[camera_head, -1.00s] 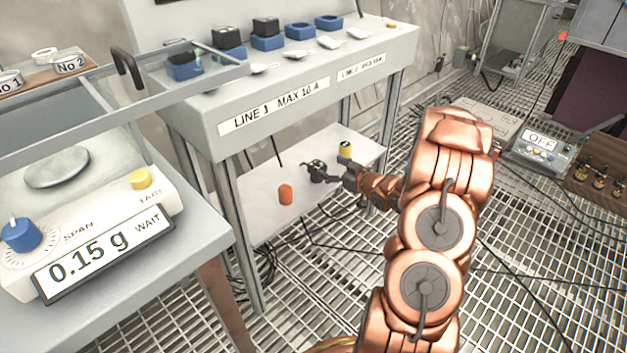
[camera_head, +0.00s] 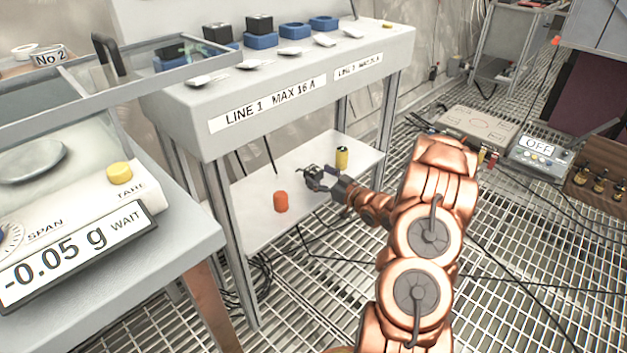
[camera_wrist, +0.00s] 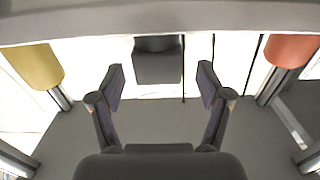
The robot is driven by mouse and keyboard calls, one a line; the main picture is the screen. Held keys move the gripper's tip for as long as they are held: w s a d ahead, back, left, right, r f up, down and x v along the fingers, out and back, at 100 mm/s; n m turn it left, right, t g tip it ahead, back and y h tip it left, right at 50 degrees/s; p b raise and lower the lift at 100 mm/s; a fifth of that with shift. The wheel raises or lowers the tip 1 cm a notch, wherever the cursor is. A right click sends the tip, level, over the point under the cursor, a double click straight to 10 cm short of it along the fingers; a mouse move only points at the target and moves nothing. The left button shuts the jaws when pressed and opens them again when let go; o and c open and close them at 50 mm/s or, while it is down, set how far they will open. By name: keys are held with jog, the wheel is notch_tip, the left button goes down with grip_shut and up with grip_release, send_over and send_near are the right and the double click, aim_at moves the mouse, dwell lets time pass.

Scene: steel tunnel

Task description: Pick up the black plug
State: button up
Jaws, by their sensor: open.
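The black plug (camera_wrist: 158,62) shows in the wrist view as a dark block, upper middle, just beyond the fingertips and roughly centred between them. My gripper (camera_wrist: 161,84) is open, with one finger on each side and nothing between the tips. In the head view my gripper (camera_head: 318,180) is over the low white shelf, between an orange plug and a yellow plug. There the black plug is hard to tell apart from the dark fingers.
The orange plug (camera_head: 281,201) stands left of my gripper and the yellow plug (camera_head: 342,158) behind it to the right. The shelf (camera_head: 262,222) lies under the LINE 1 bench (camera_head: 205,130), whose legs stand close by. A scale (camera_head: 75,255) is at left.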

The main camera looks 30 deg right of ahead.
aim_at(319, 175)
jog(key=shift+b+x, duration=0.4)
jog(key=shift+x, duration=1.1)
jog(key=shift+d, duration=0.1)
jog(key=c, duration=1.3)
